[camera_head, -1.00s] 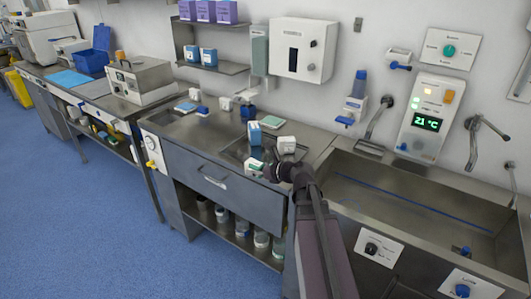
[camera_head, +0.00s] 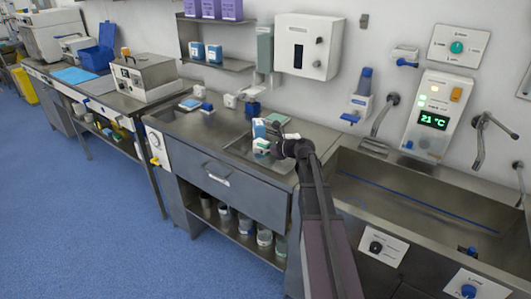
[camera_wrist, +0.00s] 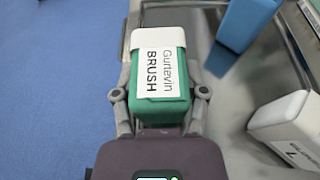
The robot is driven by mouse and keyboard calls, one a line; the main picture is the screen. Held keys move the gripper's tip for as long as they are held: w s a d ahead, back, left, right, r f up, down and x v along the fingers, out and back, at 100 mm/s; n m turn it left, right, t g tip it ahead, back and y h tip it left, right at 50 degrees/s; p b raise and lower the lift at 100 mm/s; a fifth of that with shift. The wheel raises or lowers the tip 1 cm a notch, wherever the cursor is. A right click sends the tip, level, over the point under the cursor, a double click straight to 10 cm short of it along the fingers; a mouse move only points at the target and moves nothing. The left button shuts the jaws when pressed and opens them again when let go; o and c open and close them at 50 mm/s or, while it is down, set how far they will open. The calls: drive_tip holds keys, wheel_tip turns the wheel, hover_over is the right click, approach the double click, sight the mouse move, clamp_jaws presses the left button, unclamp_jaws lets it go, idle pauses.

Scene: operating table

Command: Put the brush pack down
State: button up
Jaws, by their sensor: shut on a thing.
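The brush pack is a small green and white box labelled "Gurlevin BRUSH" (camera_wrist: 160,72); it also shows in the head view (camera_head: 261,146). My gripper (camera_wrist: 160,94) is shut on it, one finger on each side. In the head view my gripper (camera_head: 277,149) holds it at the front part of the steel counter, by the shallow tray (camera_head: 236,152). I cannot tell whether the pack's underside touches anything. Its lower side is hidden in the wrist view.
A blue and white pack (camera_head: 259,128) stands close behind, also in the wrist view (camera_wrist: 245,22). A white and green pack (camera_wrist: 284,120) lies to the right there. A sink (camera_head: 420,195) is at the right. The counter left of the tray (camera_head: 190,122) has bare room.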

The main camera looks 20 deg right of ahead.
sight(263, 145)
drive_tip(key=shift+w+d+f, duration=0.1)
drive_tip(key=shift+w+d, duration=0.3)
drive_tip(key=shift+w, duration=0.4)
drive_tip(key=shift+w+d, duration=0.1)
drive_tip(key=shift+w, duration=0.15)
drive_tip(key=shift+w+d+f+b, duration=0.2)
drive_tip(key=shift+w+f+b, duration=0.2)
drive_tip(key=shift+f+b, duration=1.45)
drive_tip(key=shift+b, duration=0.05)
drive_tip(key=shift+f, duration=0.15)
drive_tip(key=o, duration=1.1)
drive_tip(key=shift+c, duration=0.2)
